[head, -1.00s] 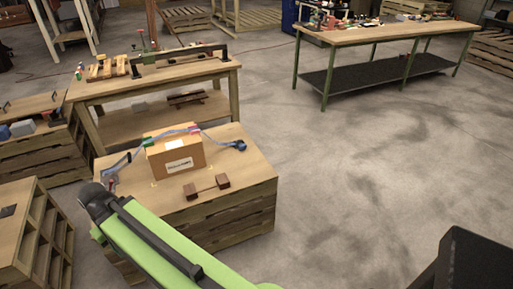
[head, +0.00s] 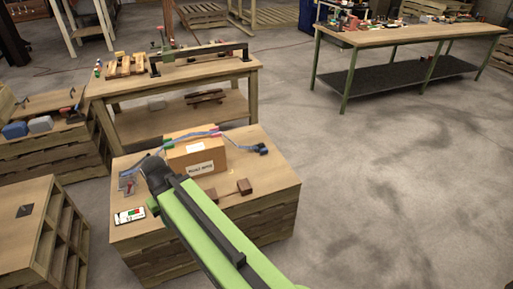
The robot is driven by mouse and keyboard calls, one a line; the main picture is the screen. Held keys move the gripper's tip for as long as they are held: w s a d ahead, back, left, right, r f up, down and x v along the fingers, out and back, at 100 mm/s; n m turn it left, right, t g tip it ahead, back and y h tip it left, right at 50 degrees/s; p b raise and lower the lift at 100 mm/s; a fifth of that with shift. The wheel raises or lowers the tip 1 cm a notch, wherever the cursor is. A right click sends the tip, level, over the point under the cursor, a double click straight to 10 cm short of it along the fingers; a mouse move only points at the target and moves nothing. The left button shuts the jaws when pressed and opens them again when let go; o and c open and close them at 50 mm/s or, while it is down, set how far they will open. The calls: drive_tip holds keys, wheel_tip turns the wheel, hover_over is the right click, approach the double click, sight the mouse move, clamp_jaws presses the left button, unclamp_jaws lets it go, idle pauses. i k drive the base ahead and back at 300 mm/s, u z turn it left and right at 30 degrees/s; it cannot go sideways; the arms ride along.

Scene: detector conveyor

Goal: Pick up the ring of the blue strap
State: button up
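A blue strap (head: 179,139) lies over the top of a cardboard box (head: 196,162) on a low wooden crate table (head: 261,178). Its right end has a dark blue piece (head: 262,149) at the tabletop; I cannot tell if this is the ring. Its left end runs down toward a small grey and red item (head: 127,182), partly unclear, beside the end of my arm. My gripper (head: 154,168) is at the far end of my green arm, left of the box and in front of the strap's left part. Its fingers cannot be made out.
Dark brown blocks (head: 244,186) lie in front of the box. A small flat panel (head: 130,215) lies at the table's left front. A workbench (head: 120,86) stands behind, a slatted crate (head: 35,215) at left. The floor at right is clear.

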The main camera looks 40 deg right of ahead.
sight(263, 151)
drive_tip(key=i, duration=1.25)
